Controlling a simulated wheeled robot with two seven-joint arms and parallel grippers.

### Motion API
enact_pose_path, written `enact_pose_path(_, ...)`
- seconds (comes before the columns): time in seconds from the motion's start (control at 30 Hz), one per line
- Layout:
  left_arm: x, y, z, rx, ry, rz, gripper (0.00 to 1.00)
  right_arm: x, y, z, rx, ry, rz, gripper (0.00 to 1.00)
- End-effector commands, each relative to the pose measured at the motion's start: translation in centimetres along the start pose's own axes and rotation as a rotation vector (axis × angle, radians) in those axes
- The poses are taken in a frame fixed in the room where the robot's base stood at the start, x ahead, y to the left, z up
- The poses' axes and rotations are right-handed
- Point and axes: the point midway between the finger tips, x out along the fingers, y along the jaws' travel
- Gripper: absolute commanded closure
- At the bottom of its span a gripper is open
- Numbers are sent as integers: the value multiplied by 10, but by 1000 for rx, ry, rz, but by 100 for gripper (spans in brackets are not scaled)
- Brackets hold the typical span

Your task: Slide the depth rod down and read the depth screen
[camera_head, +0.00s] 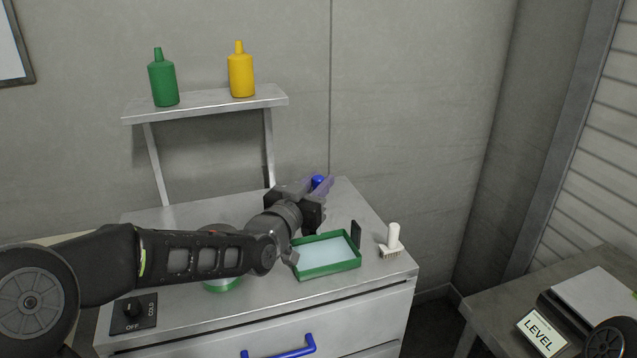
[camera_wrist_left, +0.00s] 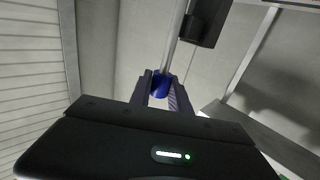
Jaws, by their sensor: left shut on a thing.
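My left gripper (camera_head: 320,187) reaches over the back of the cabinet top, and its fingers are shut on a blue grip (camera_head: 318,181). In the left wrist view, my left gripper (camera_wrist_left: 161,88) has the blue grip (camera_wrist_left: 160,86) between its fingertips. A thin grey rod (camera_wrist_left: 177,38) runs along the picture from the blue grip, and a black block (camera_wrist_left: 207,22) is beside it. I cannot read any depth screen. A small black upright piece (camera_head: 356,234) stands by the tray. My right gripper is out of view.
A green-rimmed tray (camera_head: 332,270) with pale blue contents and a white-handled brush (camera_head: 392,240) are on the cabinet top. Green (camera_head: 163,82) and yellow (camera_head: 241,74) bottles stand on a shelf (camera_head: 205,103). A LEVEL sign (camera_head: 541,333) is at right. A COLD/OFF knob (camera_head: 133,309) is front left.

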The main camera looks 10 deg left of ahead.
Motion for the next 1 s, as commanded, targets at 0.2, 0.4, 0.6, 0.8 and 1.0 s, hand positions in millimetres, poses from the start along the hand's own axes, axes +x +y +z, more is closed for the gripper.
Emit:
enact_pose_path(0.2,0,0,0,0,0,0,100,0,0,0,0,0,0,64)
enact_pose_path(0.4,0,0,0,0,0,0,100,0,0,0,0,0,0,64)
enact_pose_path(0.6,0,0,0,0,0,0,100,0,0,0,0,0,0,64)
enact_pose_path(0.8,0,0,0,0,0,0,100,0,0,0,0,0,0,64)
enact_pose_path(1.0,0,0,0,0,0,0,100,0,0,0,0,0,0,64)
